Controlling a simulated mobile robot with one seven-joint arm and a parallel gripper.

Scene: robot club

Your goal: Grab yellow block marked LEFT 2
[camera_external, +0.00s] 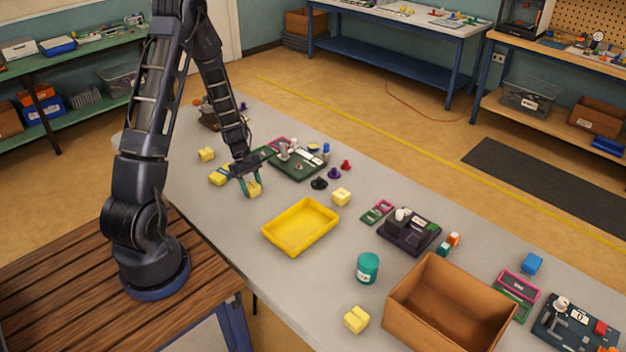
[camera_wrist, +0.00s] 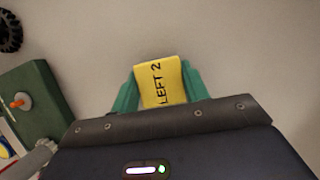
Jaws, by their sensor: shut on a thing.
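The yellow block marked LEFT 2 (camera_wrist: 161,82) is between the two green fingers of my gripper (camera_wrist: 160,92) in the wrist view, its lettering facing the camera. In the external view my gripper (camera_external: 251,187) is low over the grey table, shut on this yellow block (camera_external: 254,190). Whether the block touches the table is hard to tell. Other yellow blocks stand nearby: one (camera_external: 219,175) just left of my gripper, one (camera_external: 207,154) farther back, one (camera_external: 341,197) to the right and one (camera_external: 356,319) at the front. Their markings are too small to read.
A yellow tray (camera_external: 274,238) lies right of my gripper. A green board with parts (camera_external: 297,168) lies behind it and shows at left in the wrist view (camera_wrist: 40,95). A teal cup (camera_external: 367,268) and an open cardboard box (camera_external: 400,318) stand farther right.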

